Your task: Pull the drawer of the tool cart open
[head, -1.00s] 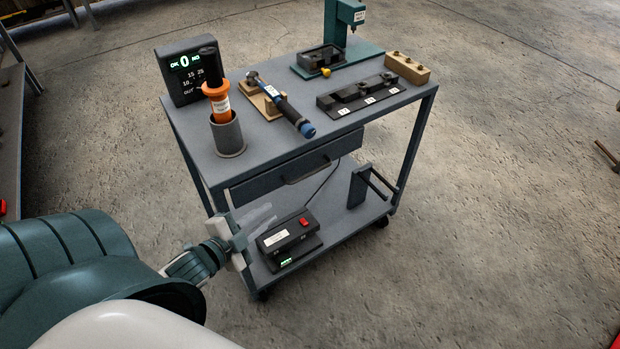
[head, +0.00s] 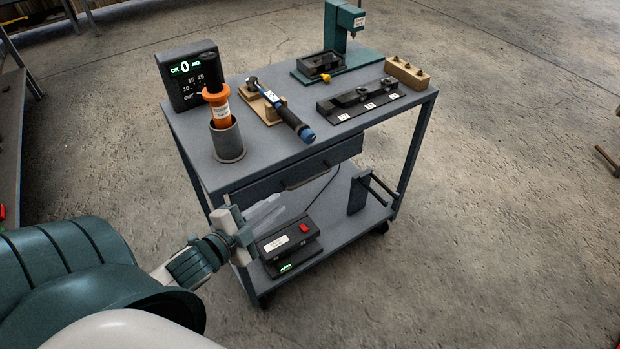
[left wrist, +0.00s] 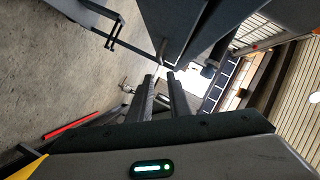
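The grey tool cart (head: 285,148) stands in the middle of the head view. Its drawer (head: 340,153) sits under the top and looks shut, with a dark bar handle (head: 312,174) across its front. My left gripper (head: 280,206) is open and empty, its pale fingers below and left of the handle, apart from it. In the left wrist view, the two dark fingers (left wrist: 162,76) show a gap between them, and what looks like the handle (left wrist: 163,50) lies just beyond the tips. My right gripper is not in view.
A black box with a red switch (head: 288,245) stands on the lower shelf, close below my left gripper. A dark bracket (head: 358,192) is at the shelf's right. The top holds an orange tool in a cup (head: 228,141), a blue-handled tool (head: 295,122) and a green press (head: 338,35).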

